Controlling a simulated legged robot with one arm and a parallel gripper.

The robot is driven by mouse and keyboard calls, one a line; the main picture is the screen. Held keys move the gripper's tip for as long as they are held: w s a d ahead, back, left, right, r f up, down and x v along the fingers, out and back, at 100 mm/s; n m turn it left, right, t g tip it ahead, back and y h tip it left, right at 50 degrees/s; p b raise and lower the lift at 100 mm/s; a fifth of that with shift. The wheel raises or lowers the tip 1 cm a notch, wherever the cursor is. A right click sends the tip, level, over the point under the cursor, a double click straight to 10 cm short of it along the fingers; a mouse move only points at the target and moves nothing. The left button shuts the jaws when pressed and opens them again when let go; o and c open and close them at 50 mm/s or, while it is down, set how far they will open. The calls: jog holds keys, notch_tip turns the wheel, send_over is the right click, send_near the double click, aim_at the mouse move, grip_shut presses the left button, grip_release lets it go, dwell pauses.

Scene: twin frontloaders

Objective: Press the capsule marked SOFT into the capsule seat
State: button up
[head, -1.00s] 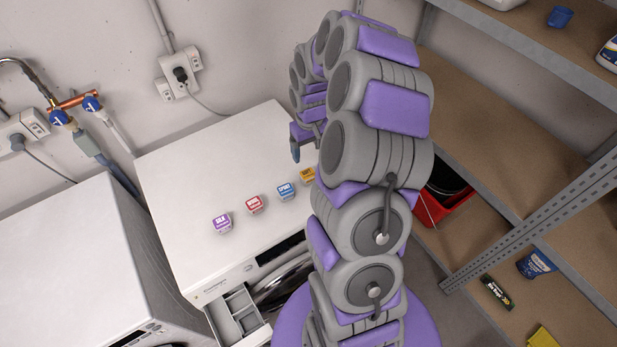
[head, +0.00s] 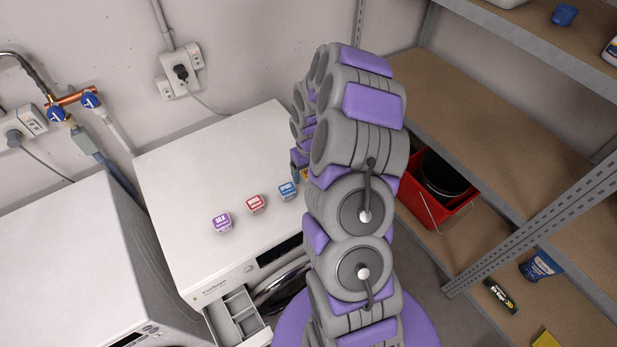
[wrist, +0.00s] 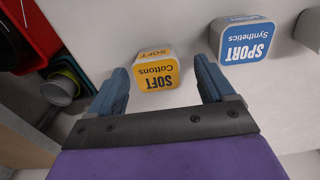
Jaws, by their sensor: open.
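The orange and white capsule marked SOFT (wrist: 155,72) sits on the white washer top (wrist: 180,25) in the wrist view, its label reading upside down. My gripper (wrist: 160,69) is open, with one blue-grey finger on each side of this capsule and gaps visible between. I cannot tell how far the fingertips reach down around it. In the head view the arm hides nearly all of the SOFT capsule, and my gripper (head: 297,180) shows only in part. A detergent drawer (head: 237,319) stands open at the washer's front. I cannot make out the capsule seat for certain.
The blue SPORT capsule (wrist: 243,40) stands right of my gripper in the wrist view. The red WOOL (head: 255,204) and purple SILK (head: 222,222) capsules stand farther left in the head view. A red bucket (head: 440,195) is on the shelf at right. The washer's back area is clear.

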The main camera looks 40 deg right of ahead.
jog(key=shift+d, duration=0.3)
jog(key=c, duration=0.6)
jog(key=shift+a, duration=0.2)
jog(key=c, duration=0.5)
jog(key=shift+r, duration=0.1)
jog(key=shift+d+r, duration=0.1)
jog(key=shift+r, duration=0.35)
notch_tip(320, 180, up, 3)
jog(key=shift+f+p, duration=0.1)
jog(key=shift+p, duration=0.45)
jog(key=s+a, duration=0.2)
jog(key=s, duration=0.3)
jog(key=s+a+p, duration=0.1)
jog(key=s, duration=0.4)
jog(key=s+a+r, duration=0.1)
jog(key=s+a, duration=0.1)
jog(key=s, duration=0.3)
jog(key=shift+a+p, duration=0.3)
